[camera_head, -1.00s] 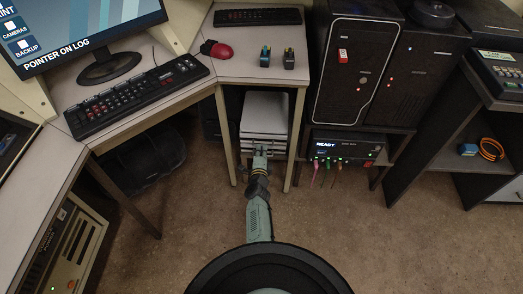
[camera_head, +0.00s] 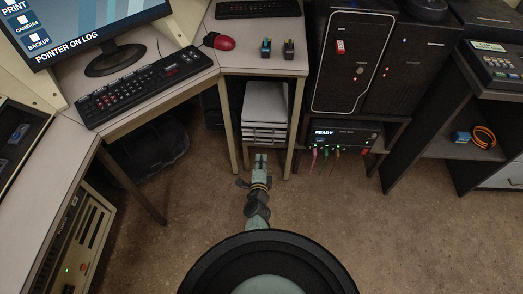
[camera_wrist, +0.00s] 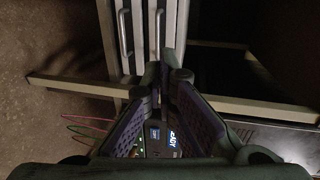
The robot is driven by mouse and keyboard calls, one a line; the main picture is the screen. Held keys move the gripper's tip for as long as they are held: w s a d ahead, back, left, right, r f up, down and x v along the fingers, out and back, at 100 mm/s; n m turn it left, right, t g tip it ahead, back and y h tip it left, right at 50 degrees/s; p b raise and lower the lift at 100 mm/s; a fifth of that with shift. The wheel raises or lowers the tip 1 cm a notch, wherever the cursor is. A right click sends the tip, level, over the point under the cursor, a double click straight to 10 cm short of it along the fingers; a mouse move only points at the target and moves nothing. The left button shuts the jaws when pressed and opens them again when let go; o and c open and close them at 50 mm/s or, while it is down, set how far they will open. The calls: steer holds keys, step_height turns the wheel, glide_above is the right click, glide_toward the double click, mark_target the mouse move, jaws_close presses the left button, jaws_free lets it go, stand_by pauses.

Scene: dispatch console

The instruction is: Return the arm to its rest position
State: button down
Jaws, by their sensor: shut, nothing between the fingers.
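My gripper (camera_head: 261,160) is in front of the white drawer unit (camera_head: 266,104) under the desk, low above the floor and apart from the drawers as far as the head view shows. It is shut and empty. In the wrist view my gripper's fingers (camera_wrist: 165,75) come together in the middle, with the drawer fronts and their handles (camera_wrist: 124,35) beyond them. The round black part at the bottom of the head view is mine.
The desk legs (camera_head: 229,132) stand on either side of the drawers. A black device reading READY (camera_head: 345,133), with coloured cables (camera_head: 325,152), is on a shelf to the right. Dark computer towers (camera_head: 345,70) stand above it. Brown floor (camera_head: 375,235) is open at the lower right.

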steer(key=shift+s, duration=0.25)
steer(key=shift+r, duration=0.1)
